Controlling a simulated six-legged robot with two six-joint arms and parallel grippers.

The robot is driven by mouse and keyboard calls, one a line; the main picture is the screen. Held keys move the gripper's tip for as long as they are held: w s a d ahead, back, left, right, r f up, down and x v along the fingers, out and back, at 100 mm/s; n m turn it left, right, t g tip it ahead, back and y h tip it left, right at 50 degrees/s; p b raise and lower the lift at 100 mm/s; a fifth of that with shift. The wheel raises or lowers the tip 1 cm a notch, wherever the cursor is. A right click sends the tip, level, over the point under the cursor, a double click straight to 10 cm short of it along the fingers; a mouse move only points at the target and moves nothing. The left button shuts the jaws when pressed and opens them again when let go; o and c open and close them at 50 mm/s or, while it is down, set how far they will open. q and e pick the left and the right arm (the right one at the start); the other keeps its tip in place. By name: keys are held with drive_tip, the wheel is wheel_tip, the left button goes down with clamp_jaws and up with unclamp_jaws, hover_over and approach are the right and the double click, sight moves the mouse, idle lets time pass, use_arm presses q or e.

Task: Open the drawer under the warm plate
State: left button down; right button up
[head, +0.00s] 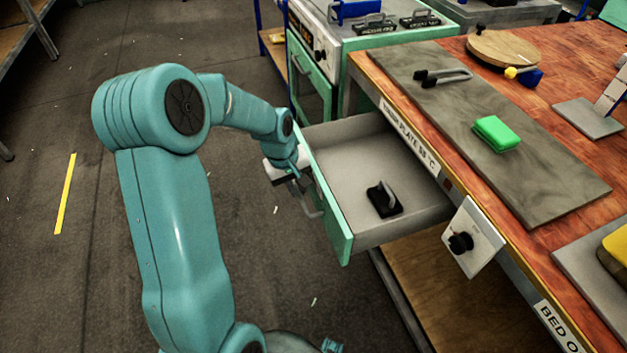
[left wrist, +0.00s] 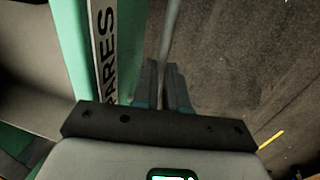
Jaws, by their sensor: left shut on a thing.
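The drawer (head: 355,165) under the warm plate stands pulled out from the bench, with grey walls and a green front (head: 328,205). A black block with a grey handle (head: 384,200) lies inside it. The warm plate (head: 430,105) is a long grey slab on the bench top, above the label on the edge. My left gripper (head: 300,190) is at the drawer's outer face, shut on the grey bar handle (head: 312,207). In the left wrist view the fingers (left wrist: 165,88) close around the handle bar (left wrist: 170,35), beside the green front (left wrist: 75,40). My right gripper is not in view.
A green block (head: 496,133) and a grey-handled tool (head: 443,76) lie on the plate. A dial box (head: 472,237) hangs on the bench front, right of the drawer. A green cabinet (head: 312,80) stands behind.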

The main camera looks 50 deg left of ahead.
use_arm(q)
drive_tip(key=shift+s+a, duration=0.35)
drive_tip(key=shift+s, duration=0.35)
drive_tip(key=c, duration=1.2)
unclamp_jaws()
drive_tip(key=shift+o, duration=0.2)
drive_tip(key=s+a+r+p, duration=0.1)
drive_tip(key=s+r+p, duration=0.2)
drive_tip(key=r, duration=1.3)
drive_tip(key=shift+p, duration=0.35)
drive_tip(key=shift+a, duration=0.1)
